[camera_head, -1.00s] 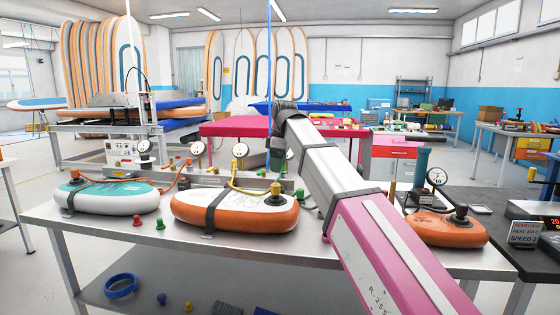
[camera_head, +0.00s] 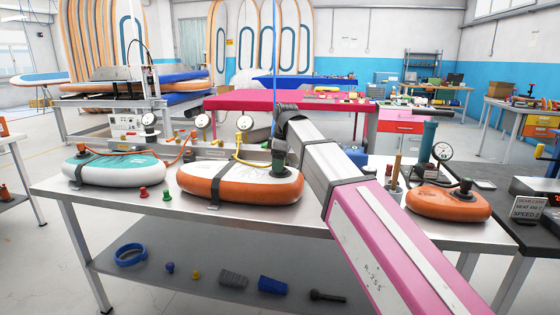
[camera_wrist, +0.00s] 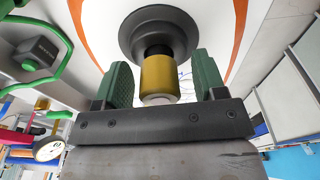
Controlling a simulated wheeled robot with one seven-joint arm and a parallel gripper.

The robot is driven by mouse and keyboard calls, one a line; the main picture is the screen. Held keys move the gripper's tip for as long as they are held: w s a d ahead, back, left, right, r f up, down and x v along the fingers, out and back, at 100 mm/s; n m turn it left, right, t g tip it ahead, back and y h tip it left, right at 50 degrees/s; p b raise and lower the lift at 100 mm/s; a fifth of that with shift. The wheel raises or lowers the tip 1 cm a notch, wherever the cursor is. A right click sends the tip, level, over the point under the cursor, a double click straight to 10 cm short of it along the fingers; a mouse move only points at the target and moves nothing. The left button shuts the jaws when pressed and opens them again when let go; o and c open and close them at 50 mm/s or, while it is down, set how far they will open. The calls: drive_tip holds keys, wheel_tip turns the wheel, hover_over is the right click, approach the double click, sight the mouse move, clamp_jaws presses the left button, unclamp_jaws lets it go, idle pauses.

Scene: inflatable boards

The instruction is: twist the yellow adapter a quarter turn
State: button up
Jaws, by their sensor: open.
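The yellow adapter (camera_wrist: 158,77) shows in the wrist view as a short cylinder on a dark round valve (camera_wrist: 158,35) of a white and orange board. My gripper (camera_wrist: 163,85) is open, with one green finger on each side of the adapter and a visible gap on both sides. In the head view my gripper (camera_head: 281,160) is over the right end of the middle board (camera_head: 235,192), and the adapter is hidden behind it there.
A teal and white board (camera_head: 115,168) lies at the left and an orange board (camera_head: 448,204) at the right of the metal table (camera_head: 130,205). Gauges with hoses stand behind the boards. Red and green caps (camera_head: 143,193) (camera_head: 167,195) lie at the front. A lower shelf holds small parts.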

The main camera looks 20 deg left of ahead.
drive_tip(key=c, duration=1)
drive_tip(key=o, duration=0.4)
drive_tip(key=c, duration=0.4)
drive_tip(key=shift+o, duration=0.2)
drive_tip(key=shift+m+t, duration=0.3)
drive_tip(key=shift+m, duration=2.2)
drive_tip(key=shift+m, duration=0.8)
drive_tip(key=m, duration=0.3)
drive_tip(key=shift+w+t, duration=0.1)
drive_tip(key=shift+t, duration=0.2)
drive_tip(key=shift+m, duration=0.3)
